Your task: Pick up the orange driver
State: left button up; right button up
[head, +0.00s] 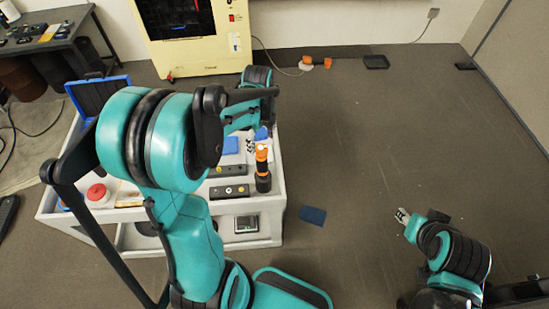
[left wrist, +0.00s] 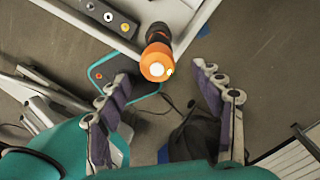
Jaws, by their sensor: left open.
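The orange driver (head: 262,160) stands upright near the right edge of the white cart, with a black lower part. In the left wrist view the orange driver (left wrist: 155,66) is seen end-on at the cart's edge, with a pale round end. My left gripper (left wrist: 160,74) is open, its two fingers on either side of the driver's end and apart from it. In the head view my left gripper (head: 252,146) is largely hidden by its arm, just above the driver. My right gripper (head: 403,215) is over the floor at right, away from the cart; its jaws are too small to judge.
The white cart (head: 265,228) also holds black button boxes (head: 229,192), a red button (head: 97,192) and a blue item (head: 230,146). A blue piece (head: 312,215) lies on the floor beside it. A yellow machine (head: 196,42) stands behind. The floor at right is mostly clear.

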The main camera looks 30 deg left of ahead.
aim_at(261, 153)
pick_arm(q)
notch_tip(261, 153, down, 7)
jog(key=shift+s+a+f+b, duration=0.1)
jog(key=shift+a+f+b, duration=0.05)
jog(key=shift+b, duration=0.45)
grip_shut()
notch_tip(261, 153, up, 10)
jog(key=shift+r+p, duration=0.1)
jog(key=shift+p, duration=0.75)
jog(key=c, duration=1.1)
grip_release()
grip_shut()
